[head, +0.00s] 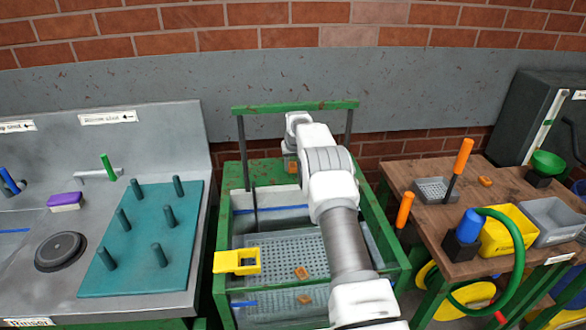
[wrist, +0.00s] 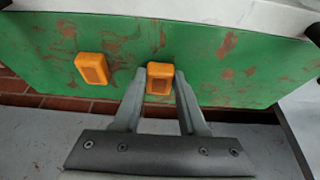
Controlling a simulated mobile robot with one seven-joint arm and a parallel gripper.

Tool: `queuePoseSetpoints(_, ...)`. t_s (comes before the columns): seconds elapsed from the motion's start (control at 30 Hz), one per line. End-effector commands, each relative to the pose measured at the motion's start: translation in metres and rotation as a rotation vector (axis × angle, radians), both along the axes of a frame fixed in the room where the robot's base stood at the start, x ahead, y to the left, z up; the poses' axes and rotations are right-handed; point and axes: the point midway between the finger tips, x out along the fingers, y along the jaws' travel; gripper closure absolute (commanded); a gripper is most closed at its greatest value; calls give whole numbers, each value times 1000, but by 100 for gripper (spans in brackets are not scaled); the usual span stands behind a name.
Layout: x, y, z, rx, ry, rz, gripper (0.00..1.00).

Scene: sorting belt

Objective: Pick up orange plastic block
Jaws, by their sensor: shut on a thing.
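An orange plastic block (wrist: 159,82) is between the fingertips of my gripper (wrist: 160,75) in the wrist view, and the jaws are shut on it. It is over or on a scuffed green surface (wrist: 215,60); I cannot tell whether it touches it. A second orange block (wrist: 92,68) lies on the green surface to the left, apart from the fingers. In the head view my arm reaches to the back of the green-framed station, and an orange block (head: 292,167) shows at its far end. I cannot tell which block that is; the fingers are mostly hidden there.
More orange pieces (head: 301,272) lie in the perforated grey basin (head: 275,250), beside a yellow holder (head: 237,261). A green bar (head: 295,106) on posts stands at the back. A sink counter with a teal peg mat (head: 140,240) is left; a wooden bench (head: 425,205) with tools is right.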

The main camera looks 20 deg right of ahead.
Motion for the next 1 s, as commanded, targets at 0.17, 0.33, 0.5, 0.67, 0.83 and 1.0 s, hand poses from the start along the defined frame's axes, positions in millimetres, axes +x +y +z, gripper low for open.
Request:
queuePoseSetpoints(0.17, 1, 0, 28, -1, -5, 0, 100)
queuePoseSetpoints(0.33, -12, -19, 44, -1, -2, -4, 100)
queuePoseSetpoints(0.5, -31, -44, 64, 0, -4, -5, 100)
queuePoseSetpoints(0.67, -47, -67, 81, 0, -4, -4, 100)
queuePoseSetpoints(0.83, -60, -84, 93, -1, -2, -2, 100)
queuePoseSetpoints(1.0, -66, -93, 99, 1, -1, -2, 100)
